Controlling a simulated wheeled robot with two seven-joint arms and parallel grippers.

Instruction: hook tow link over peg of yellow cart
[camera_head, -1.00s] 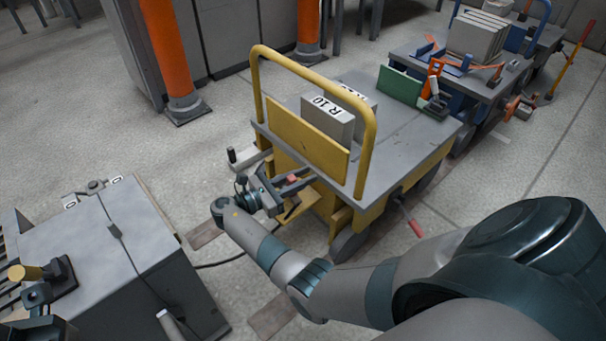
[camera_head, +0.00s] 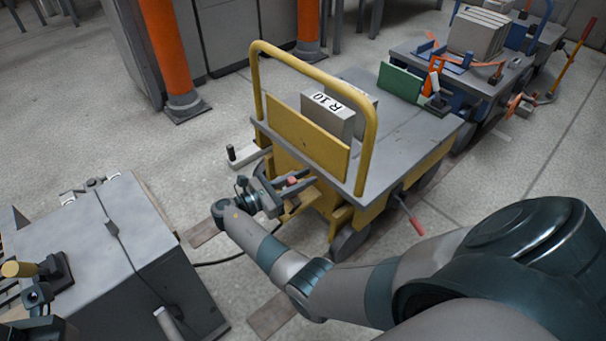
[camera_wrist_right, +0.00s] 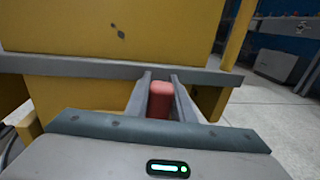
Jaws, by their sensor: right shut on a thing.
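The yellow cart (camera_head: 372,205) stands in the middle of the head view, with a grey deck and a yellow hoop rail. A grey bar with an upright dark-topped peg (camera_head: 231,152) sticks out at its left end. My right gripper (camera_head: 296,182) is at the cart's near end, to the right of the peg. It is shut on a red piece (camera_wrist_right: 160,100), seen between its two fingers in the right wrist view. I cannot tell whether this is part of the tow link; the rest of it is hidden. My left gripper (camera_head: 36,296) shows partly at the lower left; its fingers are unclear.
A grey cabinet (camera_head: 135,255) stands at the lower left. A blue cart (camera_head: 470,85) stands behind. Orange posts (camera_head: 168,50) rise at the back. A red-tipped lever (camera_head: 417,228) juts from the cart's near side.

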